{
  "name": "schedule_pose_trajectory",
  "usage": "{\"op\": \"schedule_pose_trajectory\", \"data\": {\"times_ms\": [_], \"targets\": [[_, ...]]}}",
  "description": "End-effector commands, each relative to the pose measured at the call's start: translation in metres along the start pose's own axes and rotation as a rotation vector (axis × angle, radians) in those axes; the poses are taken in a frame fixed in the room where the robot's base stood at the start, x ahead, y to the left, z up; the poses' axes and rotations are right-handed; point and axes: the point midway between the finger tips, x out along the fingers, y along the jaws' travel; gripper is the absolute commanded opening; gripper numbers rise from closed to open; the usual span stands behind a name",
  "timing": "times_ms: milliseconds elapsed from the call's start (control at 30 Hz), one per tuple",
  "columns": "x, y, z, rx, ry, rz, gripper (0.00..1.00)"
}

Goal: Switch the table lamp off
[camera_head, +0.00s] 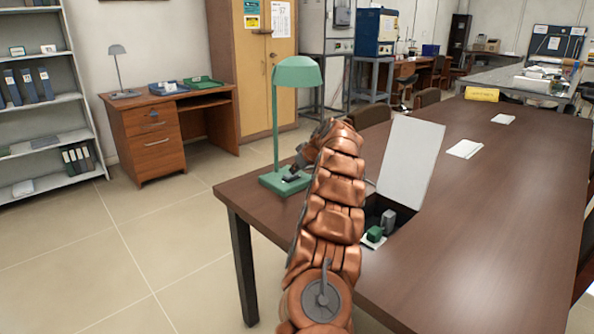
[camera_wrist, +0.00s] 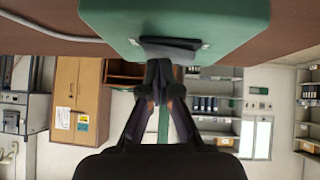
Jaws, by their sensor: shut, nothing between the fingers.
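The green table lamp (camera_head: 294,75) stands upright on the near left end of the brown table (camera_head: 490,200). Its rectangular base also fills the top of the wrist view (camera_wrist: 235,20), which is upside down. A dark switch (camera_wrist: 182,43) sits on the base. My gripper (camera_head: 292,174) is shut and empty, low over the lamp base, beside the stem. In the wrist view its fingertips (camera_wrist: 165,72) are at the switch; I cannot tell whether they touch it. Part of the base is hidden by my arm in the head view. I cannot tell whether the lamp is lit.
A raised white panel (camera_head: 410,158) stands by an opening in the table, right of my arm, with a green block (camera_head: 375,234) and a grey block (camera_head: 388,221). A grey lamp (camera_head: 117,68) stands on a separate desk (camera_head: 155,150). The table's right side is mostly clear.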

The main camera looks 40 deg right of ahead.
Motion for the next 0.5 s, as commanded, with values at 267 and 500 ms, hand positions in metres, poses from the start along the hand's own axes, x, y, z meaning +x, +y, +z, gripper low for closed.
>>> {"op": "schedule_pose_trajectory", "data": {"times_ms": [267,500], "targets": [[-0.0031,-0.0096,-0.0029,0.000,0.002,0.001,0.00],[-0.0037,-0.0098,-0.0030,0.000,0.001,0.002,0.00]]}}
